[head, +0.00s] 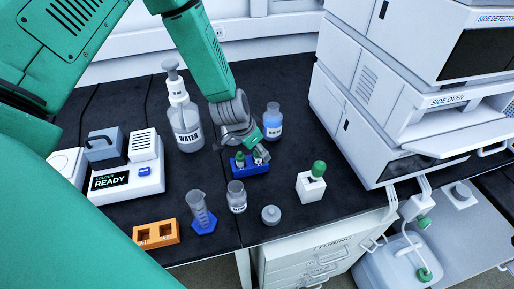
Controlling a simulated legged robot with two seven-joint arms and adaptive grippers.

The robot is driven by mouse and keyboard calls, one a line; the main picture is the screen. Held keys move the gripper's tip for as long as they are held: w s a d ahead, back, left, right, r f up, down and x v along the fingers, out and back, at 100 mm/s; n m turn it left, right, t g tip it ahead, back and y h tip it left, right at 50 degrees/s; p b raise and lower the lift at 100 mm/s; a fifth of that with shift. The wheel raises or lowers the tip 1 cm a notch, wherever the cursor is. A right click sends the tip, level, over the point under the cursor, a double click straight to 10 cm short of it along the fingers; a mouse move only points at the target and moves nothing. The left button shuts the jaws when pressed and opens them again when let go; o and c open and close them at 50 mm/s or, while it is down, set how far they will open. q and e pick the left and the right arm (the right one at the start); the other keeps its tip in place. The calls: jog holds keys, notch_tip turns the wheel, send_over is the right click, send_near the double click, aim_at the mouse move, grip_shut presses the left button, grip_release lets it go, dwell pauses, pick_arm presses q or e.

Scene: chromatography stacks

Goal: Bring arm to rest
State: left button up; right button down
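My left arm comes in from the upper left and reaches down over the bench. Its gripper (257,152) is low over the back of a small blue rack (251,170). Small items with green and pale tops show at the rack, close to the fingertips. The fingers are small and overlap these items, so I cannot tell whether they are open, shut or touching anything. My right gripper is not in view.
A WATER bottle (186,128) and a blue-liquid bottle (272,122) flank the arm. In front are a graduated cylinder (201,212), a jar (236,197), a grey cap (271,215), an orange block (156,234) and a green-capped white holder (312,184). Instrument stacks (375,100) stand right.

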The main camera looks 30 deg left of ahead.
pick_arm(q)
jog(key=shift+r, duration=0.15)
jog(key=shift+r+p, duration=3.05)
jog(key=shift+r, duration=0.35)
jog(key=shift+c, duration=0.4)
grip_shut()
jog(key=shift+f, duration=0.35)
jog(key=shift+f+b, duration=2.15)
jog(key=shift+f, duration=0.5)
jog(key=shift+r, duration=0.1)
